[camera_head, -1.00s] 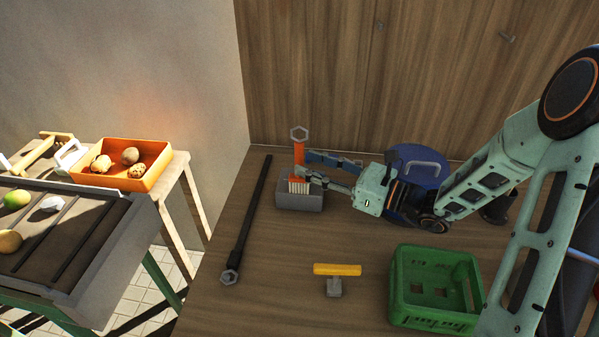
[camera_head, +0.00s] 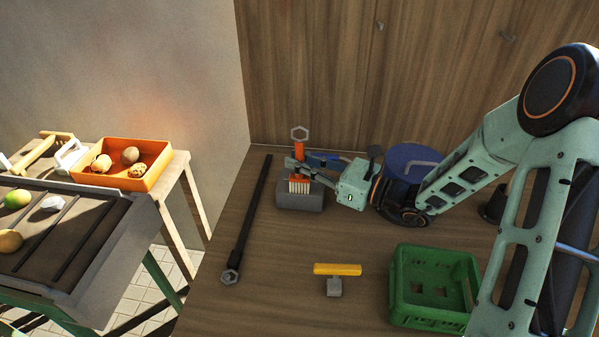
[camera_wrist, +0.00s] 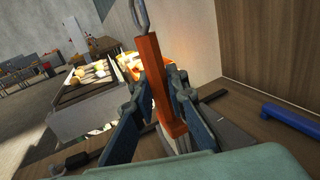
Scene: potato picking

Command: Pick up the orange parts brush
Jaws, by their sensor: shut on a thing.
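The orange parts brush (camera_head: 299,150) stands upright at the grey block (camera_head: 312,201), with a metal ring at its top and pale bristles at its lower end. In the head view the bristles show in front of the block's top; I cannot tell whether they touch it. My gripper (camera_head: 297,165) reaches in from the right and is shut on the brush's orange handle. In the wrist view the orange handle (camera_wrist: 154,75) runs between the two fingers of my gripper (camera_wrist: 160,105), tilted in the picture. The bristle end is mostly hidden there.
A long dark bar (camera_head: 254,215) lies left of the block. A yellow-handled tool (camera_head: 337,270) and a green crate (camera_head: 432,318) are nearer. A blue round container (camera_head: 408,160) stands behind my arm. An orange tray (camera_head: 123,182) with potatoes is on a side table.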

